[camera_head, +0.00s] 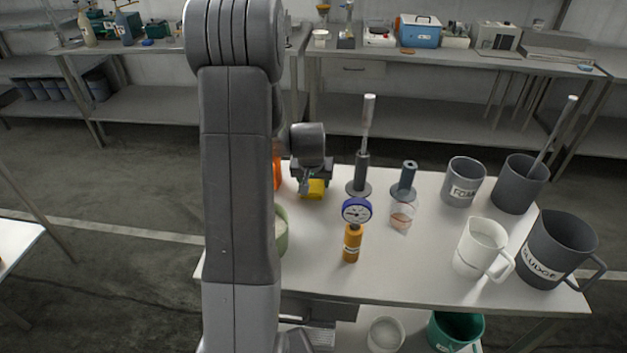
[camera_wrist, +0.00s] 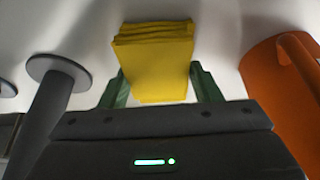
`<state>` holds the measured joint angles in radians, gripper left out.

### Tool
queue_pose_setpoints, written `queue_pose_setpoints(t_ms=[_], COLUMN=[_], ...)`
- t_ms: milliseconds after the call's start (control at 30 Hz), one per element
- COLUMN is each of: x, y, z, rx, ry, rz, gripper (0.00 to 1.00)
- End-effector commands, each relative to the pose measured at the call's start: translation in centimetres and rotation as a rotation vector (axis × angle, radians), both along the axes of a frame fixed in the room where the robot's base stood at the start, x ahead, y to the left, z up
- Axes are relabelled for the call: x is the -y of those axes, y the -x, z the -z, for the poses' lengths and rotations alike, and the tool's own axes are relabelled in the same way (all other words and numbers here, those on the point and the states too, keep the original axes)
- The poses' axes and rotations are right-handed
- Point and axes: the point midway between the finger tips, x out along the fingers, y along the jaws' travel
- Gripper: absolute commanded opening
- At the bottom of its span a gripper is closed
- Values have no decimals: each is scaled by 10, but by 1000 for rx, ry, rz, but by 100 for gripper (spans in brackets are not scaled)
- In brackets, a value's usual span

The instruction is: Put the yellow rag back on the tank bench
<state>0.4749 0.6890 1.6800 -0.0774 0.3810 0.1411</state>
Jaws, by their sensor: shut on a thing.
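The yellow rag (camera_wrist: 155,60) is a folded, layered block between the two green fingers of my gripper (camera_wrist: 158,88) in the wrist view. The fingers touch its sides, so my gripper is shut on it. In the head view the yellow rag (camera_head: 313,190) shows under my gripper (camera_head: 308,184), near the far left part of the white bench (camera_head: 300,260). The rag is at or just above the bench top; I cannot tell whether it touches.
An orange container (camera_wrist: 268,75) stands close to the right in the wrist view, and a grey stand (camera_wrist: 50,95) to the left.

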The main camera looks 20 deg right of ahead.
Motion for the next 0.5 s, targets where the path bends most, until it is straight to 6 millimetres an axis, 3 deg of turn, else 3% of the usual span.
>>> queue_pose_setpoints(t_ms=[33,67,167,500], x=[0,0,0,0], y=[0,0,0,0], z=[3,3,2,0], rx=[0,0,0,0], ry=[0,0,0,0], rz=[0,0,0,0], gripper=[39,60,79,79])
